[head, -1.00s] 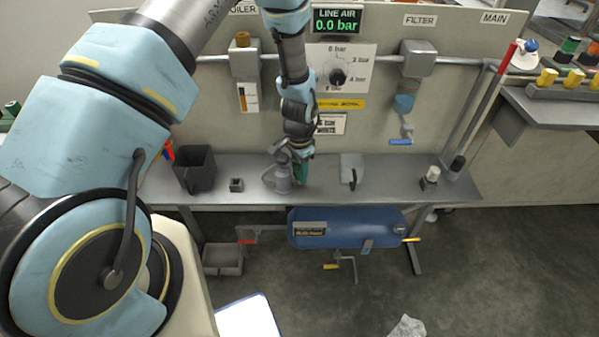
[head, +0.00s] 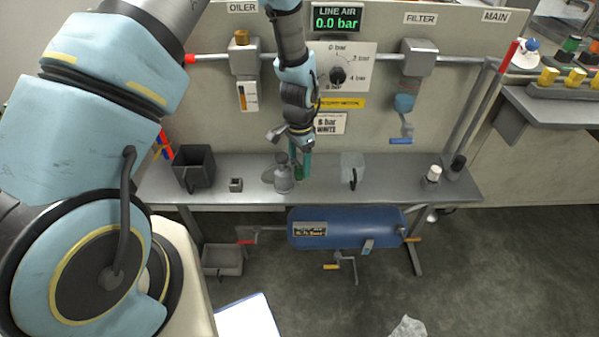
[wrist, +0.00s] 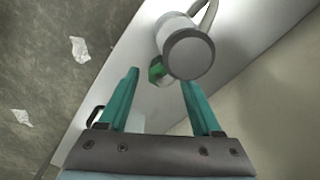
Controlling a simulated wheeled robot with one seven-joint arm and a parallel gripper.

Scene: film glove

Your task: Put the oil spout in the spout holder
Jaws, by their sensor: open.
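My gripper (head: 300,168) is open over the bench, its two teal fingers pointing down just right of a grey can (head: 283,178). In the wrist view the fingers (wrist: 160,80) are apart, with the round grey can (wrist: 190,52) and its curved tube (wrist: 210,16) beyond their tips. A small green piece (wrist: 157,70) sits beside the can, in line with the gap; nothing is clearly gripped. I cannot tell for sure which part is the oil spout. A small square grey socket (head: 236,184), possibly the spout holder, stands left of the can.
A dark open bin (head: 193,168) stands at the bench's left. A clear container with a dark handle (head: 352,166) and a white-capped piece (head: 433,174) stand to the right. The panel with a pipe and dial (head: 338,74) rises behind. Bare bench (head: 395,182) lies between the right-hand items.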

